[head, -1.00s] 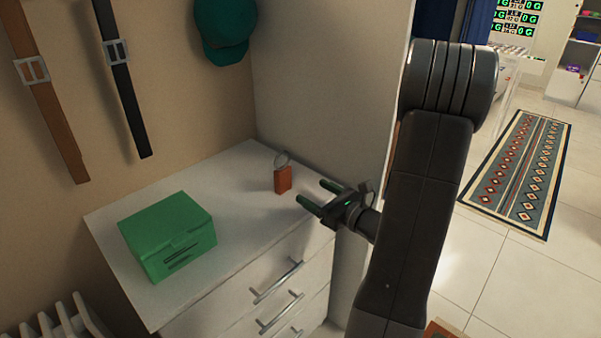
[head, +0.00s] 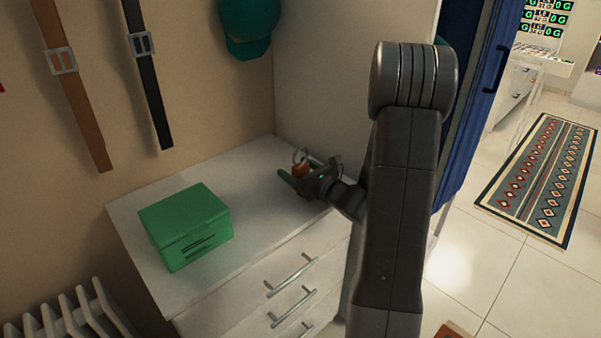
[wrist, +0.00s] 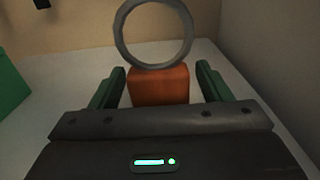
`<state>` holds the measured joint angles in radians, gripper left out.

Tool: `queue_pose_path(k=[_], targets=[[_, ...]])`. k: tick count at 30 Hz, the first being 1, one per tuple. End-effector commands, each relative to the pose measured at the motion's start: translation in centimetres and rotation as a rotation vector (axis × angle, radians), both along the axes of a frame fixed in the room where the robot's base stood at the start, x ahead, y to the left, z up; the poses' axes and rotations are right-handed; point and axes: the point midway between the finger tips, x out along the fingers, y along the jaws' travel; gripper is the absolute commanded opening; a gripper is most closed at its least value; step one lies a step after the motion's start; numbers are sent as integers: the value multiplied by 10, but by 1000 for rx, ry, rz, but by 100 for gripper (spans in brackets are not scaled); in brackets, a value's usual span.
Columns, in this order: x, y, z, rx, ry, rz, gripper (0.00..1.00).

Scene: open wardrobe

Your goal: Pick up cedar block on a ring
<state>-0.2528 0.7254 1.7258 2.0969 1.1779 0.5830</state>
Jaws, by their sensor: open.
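The cedar block (head: 300,169) is a small orange-brown block with a grey metal ring (head: 299,156) standing up from its top. It sits on the white dresser top near the back right corner. In the wrist view the block (wrist: 160,86) and its ring (wrist: 121,38) are straight ahead. My gripper (head: 296,170) is open, its green fingers on either side of the block. In the wrist view my gripper (wrist: 158,88) shows a gap between each finger and the block. The block's lower part is hidden by the gripper body.
A green box (head: 187,228) stands on the dresser top (head: 180,290), left of my gripper. A side panel (head: 330,100) rises close on the right. Belts (head: 75,90) and a green cap (head: 246,28) hang on the back wall. The dresser top between box and block is clear.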

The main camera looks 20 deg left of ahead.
Motion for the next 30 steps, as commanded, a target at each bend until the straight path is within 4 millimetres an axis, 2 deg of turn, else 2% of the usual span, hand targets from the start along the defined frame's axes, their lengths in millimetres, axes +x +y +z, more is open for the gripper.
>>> queue_pose_path(k=[8, 15, 24, 26, 30], targets=[[1, 4, 0, 0, 0, 0, 71], [1, 4, 0, 0, 0, 0, 24], [1, 3, 3, 1, -1, 0, 23], [1, 4, 8, 1, -1, 0, 23], [1, 4, 31, 2, -5, 0, 23]])
